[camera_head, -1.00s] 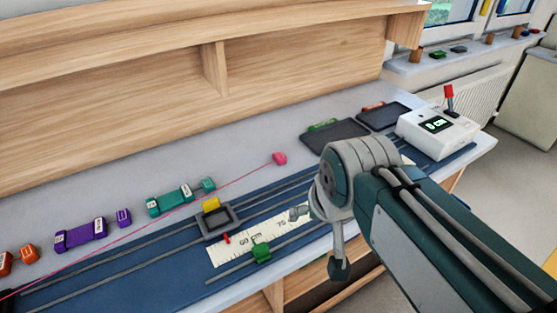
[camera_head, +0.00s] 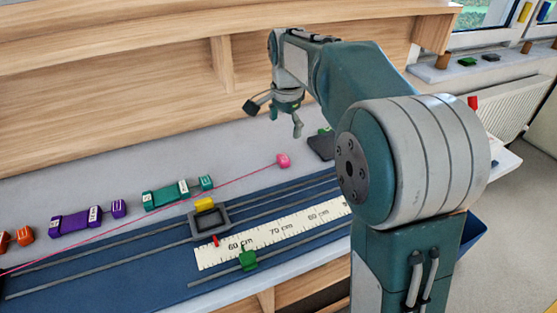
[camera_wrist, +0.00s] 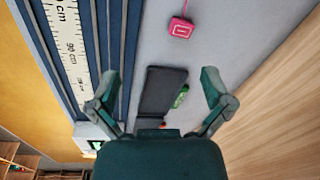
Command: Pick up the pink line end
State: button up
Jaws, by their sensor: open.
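The pink line end (camera_head: 283,160) is a small pink block on the grey table top, with a thin pink line (camera_head: 150,217) running from it to the lower left. In the wrist view the pink line end (camera_wrist: 181,28) lies near the top centre, beyond my fingertips. My gripper (camera_head: 276,119) is open and empty, raised above the table, up and slightly left of the pink block in the head view. Its two fingers (camera_wrist: 160,90) show wide apart in the wrist view. The pink block is not touched by either finger.
A blue rail board carries a white ruler (camera_head: 275,235), a grey slider frame (camera_head: 209,222) and a green clip (camera_head: 248,260). Purple (camera_head: 75,221) and teal (camera_head: 170,194) blocks stand left. A dark tray (camera_wrist: 161,90) lies below my gripper. A wooden shelf (camera_head: 120,110) rises behind.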

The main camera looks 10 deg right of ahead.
jog(key=w+d+f+m+g, duration=0.1)
jog(key=w+d+f+m, duration=0.25)
jog(key=w+f, duration=0.3)
send_over(284, 157)
jog(key=f, duration=0.2)
jog(key=a+f, duration=0.1)
jog(key=f, duration=0.1)
jog(key=shift+s+f, duration=0.1)
jog(key=shift+f, duration=0.15)
jog(key=shift+d+f, duration=0.25)
jog(key=f, duration=0.4)
jog(key=shift+d+f, duration=0.3)
jog(key=shift+a+f, duration=0.1)
jog(key=shift+f, duration=0.2)
jog(key=shift+a, duration=0.25)
jog(key=shift+d, duration=0.25)
jog(key=c, duration=1.1)
